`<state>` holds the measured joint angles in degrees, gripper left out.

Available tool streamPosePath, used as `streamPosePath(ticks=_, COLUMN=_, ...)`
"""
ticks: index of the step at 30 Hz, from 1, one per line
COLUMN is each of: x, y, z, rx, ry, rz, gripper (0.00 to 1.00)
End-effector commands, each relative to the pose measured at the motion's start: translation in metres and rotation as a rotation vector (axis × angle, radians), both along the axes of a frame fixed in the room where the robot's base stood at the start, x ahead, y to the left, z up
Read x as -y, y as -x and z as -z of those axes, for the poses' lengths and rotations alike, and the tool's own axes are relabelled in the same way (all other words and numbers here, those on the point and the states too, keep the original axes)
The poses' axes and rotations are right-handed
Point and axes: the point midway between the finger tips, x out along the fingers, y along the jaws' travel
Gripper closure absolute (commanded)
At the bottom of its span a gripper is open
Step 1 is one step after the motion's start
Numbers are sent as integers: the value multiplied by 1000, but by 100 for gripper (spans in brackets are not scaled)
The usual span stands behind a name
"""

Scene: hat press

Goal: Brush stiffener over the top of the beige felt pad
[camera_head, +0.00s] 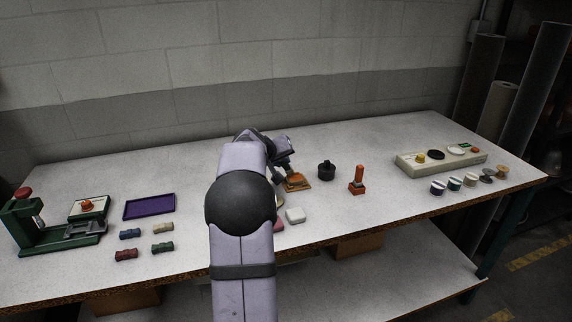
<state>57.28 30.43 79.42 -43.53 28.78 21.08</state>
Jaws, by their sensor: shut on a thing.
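My gripper (288,173) is beyond my own arm near the middle of the table, pointing down and to the right. It is shut on an orange-brown thing (297,182) that looks like the brush; its lower edge is at or just above the table, and I cannot tell whether it touches. A pale beige edge (280,200) shows beside my arm, possibly the beige felt pad, mostly hidden. A white pad (295,215) and part of a pink pad (279,225) lie nearer the front edge.
To the right stand a black pot (326,171) and an orange stamp-like block (357,180). A beige control panel (441,159) and several spools (455,183) are farther right. At left are a green press (50,240), a purple tray (149,207) and several small coloured blocks (126,254).

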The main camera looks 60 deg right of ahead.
Motion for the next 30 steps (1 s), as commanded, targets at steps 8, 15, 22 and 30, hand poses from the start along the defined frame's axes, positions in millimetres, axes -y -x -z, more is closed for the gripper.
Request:
streamPosePath(ticks=8, x=-5, y=-4, z=-30, rx=2, ry=-3, rz=-1, gripper=100)
streamPosePath(ticks=15, x=-5, y=-5, z=-52, rx=2, ry=-2, rz=-1, gripper=100)
streamPosePath(ticks=22, x=-5, y=-5, z=-73, rx=2, ry=-1, rz=-1, gripper=100)
streamPosePath(ticks=30, x=-5, y=-4, z=-81, rx=2, ry=-2, rz=-1, gripper=100)
